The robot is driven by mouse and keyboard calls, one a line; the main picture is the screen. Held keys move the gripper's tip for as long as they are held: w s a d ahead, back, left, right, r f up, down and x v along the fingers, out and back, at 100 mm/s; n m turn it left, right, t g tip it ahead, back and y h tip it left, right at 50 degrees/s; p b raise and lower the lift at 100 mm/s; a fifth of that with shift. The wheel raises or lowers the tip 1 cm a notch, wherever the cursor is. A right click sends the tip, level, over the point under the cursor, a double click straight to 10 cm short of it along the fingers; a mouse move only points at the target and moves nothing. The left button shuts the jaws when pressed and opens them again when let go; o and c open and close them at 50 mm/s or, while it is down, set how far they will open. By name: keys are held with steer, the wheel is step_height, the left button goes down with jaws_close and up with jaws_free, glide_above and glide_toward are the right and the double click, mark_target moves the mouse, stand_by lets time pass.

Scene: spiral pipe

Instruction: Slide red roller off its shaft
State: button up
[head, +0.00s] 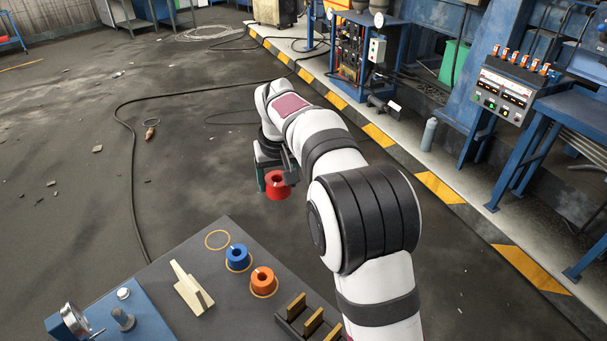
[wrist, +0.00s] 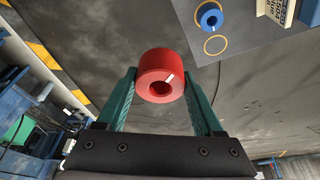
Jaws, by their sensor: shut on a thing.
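The red roller (head: 276,192) is a short red cylinder with a hole through its middle and a pale mark on its face. My gripper (head: 276,178) is shut on it and holds it in the air beyond the far edge of the table. In the wrist view the roller (wrist: 165,60) sits between the two green fingers of my gripper (wrist: 160,80), one on each side. Its hole faces the camera and looks empty. No shaft shows in or beside the roller. Part of my gripper is hidden behind my arm in the head view.
The dark table (head: 165,262) holds a blue roller (head: 237,257), an orange roller (head: 262,281), an empty yellow ring (head: 217,240), a cream block (head: 190,290) and a rack with brass-coloured plates (head: 312,322). A blue box with a gauge (head: 75,318) stands at the front left.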

steer(key=w+a+f+n, duration=0.1)
steer(key=w+a+f, duration=0.1)
steer(key=a+f, duration=0.65)
steer(key=w+a+f+n, duration=0.1)
steer(key=w+a+f, duration=0.1)
steer(key=a+f, duration=0.6)
steer(key=shift+y, duration=0.3)
steer(key=shift+s+a+f, duration=0.1)
steer(key=shift+a+f, duration=0.1)
steer(key=shift+f, duration=0.75)
steer(key=shift+a+f, duration=0.15)
steer(key=shift+f, duration=0.85)
steer(key=shift+s+a+f, duration=0.1)
steer(key=shift+a+f, duration=0.1)
steer(key=shift+f, duration=0.75)
steer(key=o, duration=1.4)
